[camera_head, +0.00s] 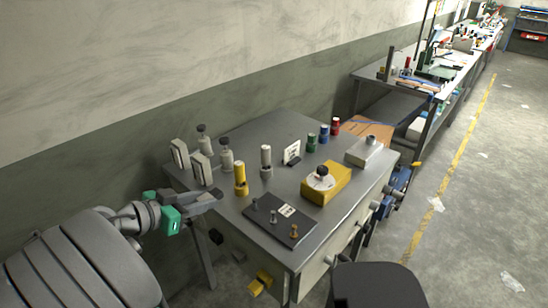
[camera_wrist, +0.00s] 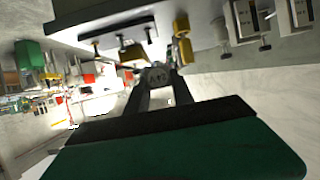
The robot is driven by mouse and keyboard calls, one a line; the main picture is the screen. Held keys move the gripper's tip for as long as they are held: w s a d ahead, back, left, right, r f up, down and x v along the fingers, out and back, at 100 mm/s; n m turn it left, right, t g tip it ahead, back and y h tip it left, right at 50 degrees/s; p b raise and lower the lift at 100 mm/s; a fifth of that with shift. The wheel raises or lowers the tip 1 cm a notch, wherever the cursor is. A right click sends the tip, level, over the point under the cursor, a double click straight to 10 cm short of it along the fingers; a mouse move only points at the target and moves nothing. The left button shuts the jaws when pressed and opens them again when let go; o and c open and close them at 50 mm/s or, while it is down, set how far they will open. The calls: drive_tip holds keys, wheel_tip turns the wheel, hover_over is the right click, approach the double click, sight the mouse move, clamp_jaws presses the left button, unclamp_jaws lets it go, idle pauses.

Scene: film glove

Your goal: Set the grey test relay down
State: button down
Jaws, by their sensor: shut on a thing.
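My gripper (camera_head: 208,197) reaches in over the left edge of the grey table (camera_head: 285,128). In the wrist view its two dark fingers (camera_wrist: 157,88) are closed on a small grey thing (camera_wrist: 158,74), which I take to be the grey test relay. The relay is held at the fingertips, and its far side is hidden. In the head view the fingers mostly hide it, and I cannot tell whether it touches the table.
A yellow cylinder (camera_head: 240,178) and a black board with small pegs (camera_head: 281,220) stand close to my gripper. A yellow block with a round dial (camera_head: 326,184) and a grey box (camera_head: 364,152) sit farther right. Pale upright units (camera_head: 202,169) line the left side.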

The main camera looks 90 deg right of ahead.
drive_tip(key=shift+s+d, duration=0.15)
drive_tip(key=shift+s, duration=0.35)
drive_tip(key=d+f+p, duration=0.1)
drive_tip(key=d+f, duration=0.2)
drive_tip(key=d, duration=0.1)
drive_tip(key=w+d+f, duration=0.1)
drive_tip(key=d+f, duration=0.2)
drive_tip(key=d, duration=0.1)
drive_tip(key=d+f+p, duration=0.1)
drive_tip(key=d+f, duration=0.2)
drive_tip(key=d, duration=0.2)
drive_tip(key=shift+w+d+f+p, duration=0.1)
drive_tip(key=shift+w+f+p, duration=0.15)
drive_tip(key=shift+w+p, duration=0.1)
drive_tip(key=f+p, duration=0.1)
drive_tip(key=f, duration=0.2)
drive_tip(key=shift+d+f, duration=0.15)
drive_tip(key=shift+d, duration=0.05)
drive_tip(key=shift+f, duration=0.1)
drive_tip(key=shift+f, duration=0.15)
drive_tip(key=c, duration=1.1)
unclamp_jaws()
